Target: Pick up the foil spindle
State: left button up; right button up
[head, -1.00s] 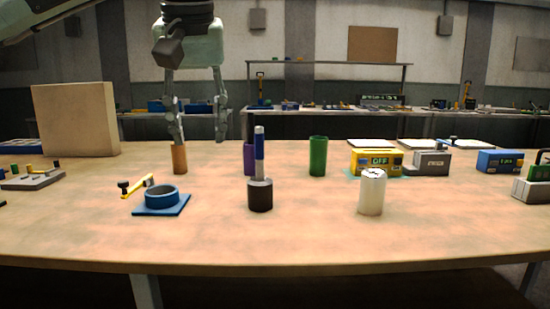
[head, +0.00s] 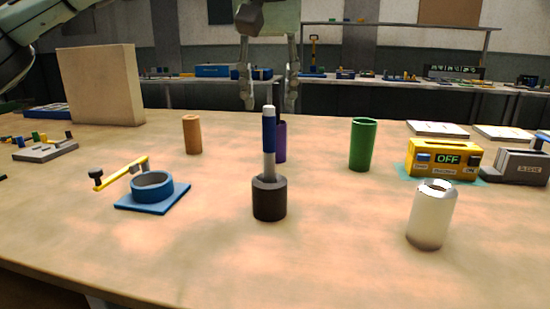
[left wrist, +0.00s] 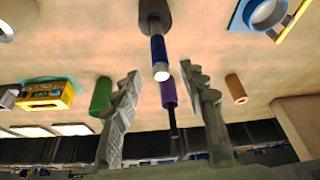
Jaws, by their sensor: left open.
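The foil spindle appears to be the upright blue and white rod (head: 269,140), which stands in a dark round block (head: 269,198) on the table. Its pale top end faces the camera in the left wrist view (left wrist: 161,72). My left gripper (head: 269,100) is open and empty, fingers pointing down, just above and behind the rod's top in the head view. In the left wrist view the rod shows between the two spread fingers (left wrist: 160,78), with no contact visible. My right gripper is in neither view.
A purple cylinder (head: 281,142) stands close behind the rod. An orange cylinder (head: 192,135) and blue ring fixture (head: 152,187) are to the left.

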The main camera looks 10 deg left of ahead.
aim_at(269, 109)
pick_arm(q)
jog(key=x, duration=0.6)
jog(key=shift+s+f, duration=0.1)
jog(key=shift+s, duration=0.05)
grip_shut()
